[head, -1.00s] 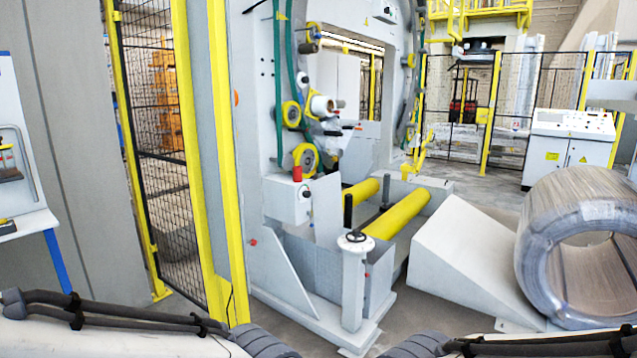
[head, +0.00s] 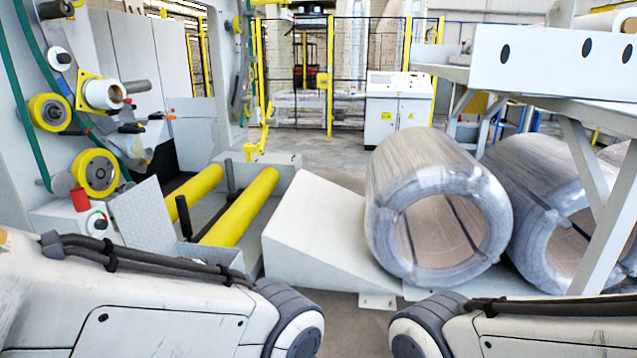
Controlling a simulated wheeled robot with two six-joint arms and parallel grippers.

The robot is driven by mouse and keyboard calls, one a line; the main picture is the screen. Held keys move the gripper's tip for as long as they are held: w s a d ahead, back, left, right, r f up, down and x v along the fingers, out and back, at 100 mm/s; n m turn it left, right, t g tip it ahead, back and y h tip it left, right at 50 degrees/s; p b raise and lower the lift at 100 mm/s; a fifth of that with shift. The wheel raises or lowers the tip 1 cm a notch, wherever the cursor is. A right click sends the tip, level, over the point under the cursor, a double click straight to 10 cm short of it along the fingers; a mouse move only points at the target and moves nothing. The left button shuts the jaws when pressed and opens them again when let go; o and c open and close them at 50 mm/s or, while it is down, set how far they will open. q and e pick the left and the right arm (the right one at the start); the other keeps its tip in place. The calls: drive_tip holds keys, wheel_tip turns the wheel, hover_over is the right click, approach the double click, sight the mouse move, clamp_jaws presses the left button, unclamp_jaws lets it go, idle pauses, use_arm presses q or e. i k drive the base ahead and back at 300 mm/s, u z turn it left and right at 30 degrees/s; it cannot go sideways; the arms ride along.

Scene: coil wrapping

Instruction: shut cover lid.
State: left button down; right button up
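No cover lid can be made out for certain in the head view. The wrapping machine (head: 30,140) stands at the left, with yellow wheels and a white roll on its face. A grey plate (head: 145,215) stands tilted at its lower part; I cannot tell whether it is a lid. My two arms cross the bottom of the view, one from each side. Both grippers are out of view.
Two yellow rollers (head: 242,208) lie beside the machine. A grey ramp (head: 315,230) leads to a wire coil (head: 385,185), with another coil (head: 525,180) to its right. A white frame (head: 545,60) stands at right. A control desk (head: 397,105) stands at the back before a fence.

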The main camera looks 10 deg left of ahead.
sight(141, 215)
drive_tip(key=z, duration=0.35)
drive_tip(key=i, duration=1.95)
drive_tip(key=u, duration=0.35)
drive_tip(key=i, duration=1.7)
drive_tip(key=u, duration=1.35)
drive_tip(key=i, duration=0.95)
drive_tip(key=u, duration=0.55)
